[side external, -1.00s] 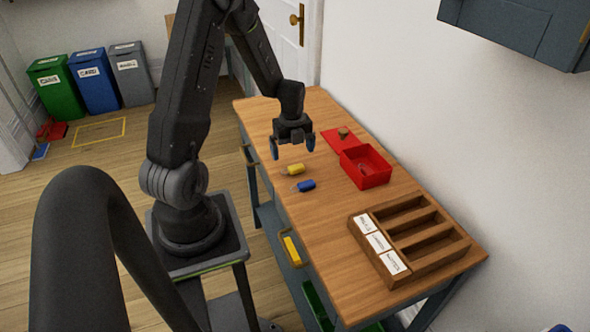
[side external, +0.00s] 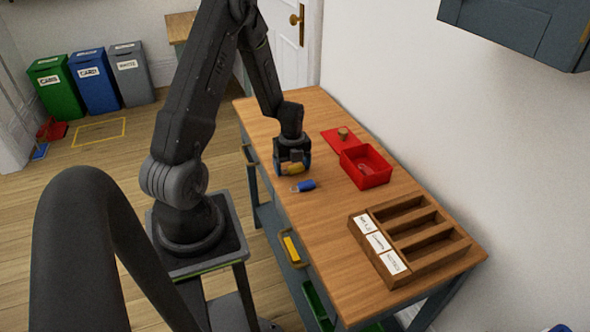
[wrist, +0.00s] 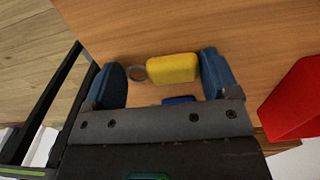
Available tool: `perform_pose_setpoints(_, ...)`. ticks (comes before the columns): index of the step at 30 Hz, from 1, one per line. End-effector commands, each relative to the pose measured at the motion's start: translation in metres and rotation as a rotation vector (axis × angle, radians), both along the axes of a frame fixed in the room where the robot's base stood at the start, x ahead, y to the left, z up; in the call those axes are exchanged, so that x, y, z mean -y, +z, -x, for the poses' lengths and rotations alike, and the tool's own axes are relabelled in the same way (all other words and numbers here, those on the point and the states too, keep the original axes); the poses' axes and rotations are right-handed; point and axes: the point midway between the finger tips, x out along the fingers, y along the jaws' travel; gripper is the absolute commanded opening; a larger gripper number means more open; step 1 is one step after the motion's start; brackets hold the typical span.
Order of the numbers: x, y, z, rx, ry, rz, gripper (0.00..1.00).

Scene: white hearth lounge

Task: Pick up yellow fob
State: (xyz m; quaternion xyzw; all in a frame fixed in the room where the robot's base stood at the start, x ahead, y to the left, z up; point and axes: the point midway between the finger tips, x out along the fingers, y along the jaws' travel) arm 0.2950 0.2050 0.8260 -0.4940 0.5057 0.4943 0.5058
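The yellow fob (side external: 293,169) lies on the wooden table, and in the wrist view it (wrist: 172,68) is a rounded yellow block with a grey ring at its left end. My gripper (side external: 292,166) is lowered over it. In the wrist view my gripper (wrist: 166,78) is open, with one blue fingertip left of the ring and the other close to the fob's right end. Whether the right finger touches the fob is unclear. The blue fob (side external: 304,186) lies just in front of the yellow one, and in the wrist view it (wrist: 179,99) is mostly hidden by my gripper.
A red open box (side external: 365,177) stands to the right, with its red lid (side external: 338,138) and a knob behind it. A wooden tray with labelled slots (side external: 390,278) sits at the table's near end. The table's left edge is close to the fobs.

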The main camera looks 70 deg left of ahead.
Motion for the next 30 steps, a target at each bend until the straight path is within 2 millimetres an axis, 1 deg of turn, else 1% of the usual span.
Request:
perform_pose_setpoints(1, 0.000, 0.000, 0.000, 0.000, 0.000, 0.000, 0.76)
perform_pose_setpoints(8, 0.000, 0.000, 0.000, 0.000, 0.000, 0.000, 0.54)
perform_pose_setpoints(15, 0.000, 0.001, 0.000, 0.001, 0.000, 0.000, 0.54)
perform_pose_setpoints(20, 0.000, 0.008, -0.001, 0.002, 0.000, -0.002, 0.54)
perform_pose_setpoints(23, -0.001, 0.020, -0.001, 0.004, 0.000, -0.003, 0.54)
perform_pose_setpoints(27, -0.001, 0.046, 0.000, 0.006, 0.001, -0.005, 0.54)
perform_pose_setpoints(30, -0.012, 0.058, 0.025, 0.002, 0.009, -0.002, 0.54)
